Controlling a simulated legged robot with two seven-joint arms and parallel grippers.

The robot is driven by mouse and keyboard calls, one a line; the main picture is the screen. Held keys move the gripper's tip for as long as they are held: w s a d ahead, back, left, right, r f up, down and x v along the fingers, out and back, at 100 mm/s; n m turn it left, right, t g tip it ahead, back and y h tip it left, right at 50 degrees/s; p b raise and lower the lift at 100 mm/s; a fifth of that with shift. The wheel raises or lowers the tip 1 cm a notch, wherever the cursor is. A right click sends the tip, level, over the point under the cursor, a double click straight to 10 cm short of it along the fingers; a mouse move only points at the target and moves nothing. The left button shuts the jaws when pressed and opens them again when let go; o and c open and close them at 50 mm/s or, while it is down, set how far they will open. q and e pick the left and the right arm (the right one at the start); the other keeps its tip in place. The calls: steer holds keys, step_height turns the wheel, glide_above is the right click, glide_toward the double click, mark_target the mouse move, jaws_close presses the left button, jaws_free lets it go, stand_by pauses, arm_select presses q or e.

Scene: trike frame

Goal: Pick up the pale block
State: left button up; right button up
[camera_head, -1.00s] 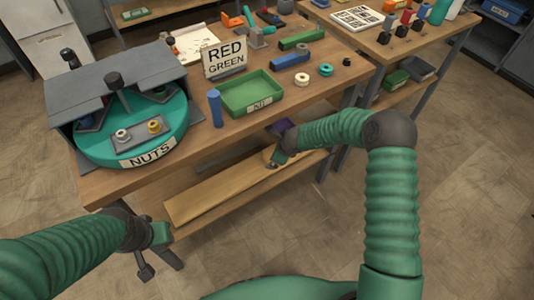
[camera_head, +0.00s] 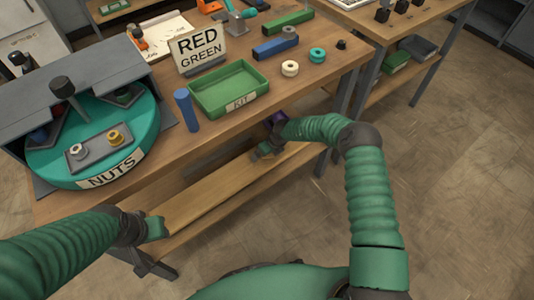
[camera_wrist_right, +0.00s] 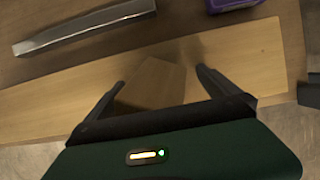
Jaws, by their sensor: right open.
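The pale block (camera_wrist_right: 153,83) is a tan, wood-coloured block in the right wrist view. It lies on a light wooden board (camera_wrist_right: 50,112), between the two dark fingers of my right gripper (camera_wrist_right: 160,78). The fingers are apart, with gaps showing beside the block, and its near part is dim in shadow. In the head view my right gripper (camera_head: 262,153) is low over the shelf board (camera_head: 215,190) under the table, and I cannot make out the block there. My left gripper (camera_head: 148,232) is at the table's near left corner, away from the block; its fingers are unclear.
A purple item (camera_wrist_right: 232,4) and a grey metal bar (camera_wrist_right: 85,27) lie beyond the board. The tabletop (camera_head: 165,155) is above the shelf. On it are a green kit tray (camera_head: 230,90), a blue cylinder (camera_head: 187,110) and a teal nuts turntable (camera_head: 150,135).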

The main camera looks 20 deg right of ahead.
steer(key=shift+a+r, duration=0.3)
steer(key=shift+a, duration=0.15)
steer(key=c, duration=0.4)
steer(key=shift+d, duration=0.35)
steer(key=c, duration=1.2)
steer(key=shift+a, duration=0.2)
steer(key=c, duration=0.5)
steer(key=shift+c, duration=0.2)
